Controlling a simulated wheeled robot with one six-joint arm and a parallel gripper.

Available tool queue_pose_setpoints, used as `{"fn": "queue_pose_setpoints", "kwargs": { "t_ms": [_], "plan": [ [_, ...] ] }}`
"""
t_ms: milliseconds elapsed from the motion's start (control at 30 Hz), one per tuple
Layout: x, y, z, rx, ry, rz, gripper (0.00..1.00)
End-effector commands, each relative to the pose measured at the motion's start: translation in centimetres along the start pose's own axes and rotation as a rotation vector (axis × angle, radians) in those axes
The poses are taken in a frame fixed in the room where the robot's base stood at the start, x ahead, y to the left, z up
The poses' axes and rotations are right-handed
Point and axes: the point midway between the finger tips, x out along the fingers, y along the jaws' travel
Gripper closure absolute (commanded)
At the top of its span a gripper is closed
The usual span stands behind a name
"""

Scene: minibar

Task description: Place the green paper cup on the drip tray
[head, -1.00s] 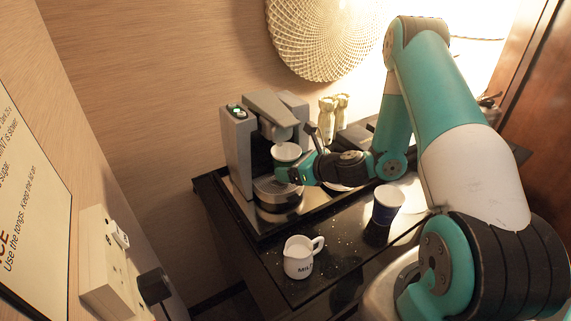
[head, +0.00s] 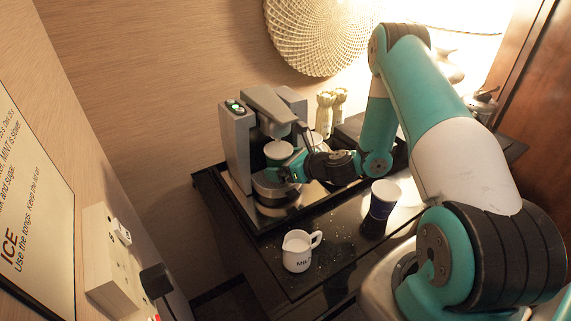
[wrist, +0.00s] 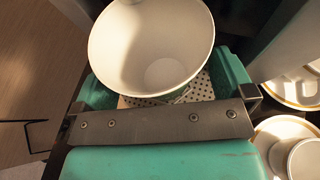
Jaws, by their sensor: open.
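The green paper cup (head: 278,151) stands upright under the coffee machine's spout, over the drip tray (head: 271,188). In the wrist view the cup (wrist: 150,45) shows its white, empty-looking inside, and the perforated tray (wrist: 200,88) appears right by its base. The cup looks set on the tray, though its bottom edge is mostly hidden. My gripper (head: 287,168) is open, with one teal finger on each side of the cup's lower part. The wrist view shows the fingers (wrist: 165,90) low around it.
The coffee machine (head: 236,140) rises close behind the cup. White crockery (wrist: 290,140) is right of my gripper.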

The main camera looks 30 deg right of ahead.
Motion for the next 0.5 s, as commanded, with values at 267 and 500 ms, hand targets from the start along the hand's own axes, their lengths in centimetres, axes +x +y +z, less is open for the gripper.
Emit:
{"fn": "queue_pose_setpoints", "kwargs": {
  "t_ms": [267,500],
  "plan": [
    [-2.9,-0.1,-0.1,0.003,0.000,-0.006,0.00],
    [-8.3,-0.2,0.0,0.003,0.000,-0.006,0.00]
  ]
}}
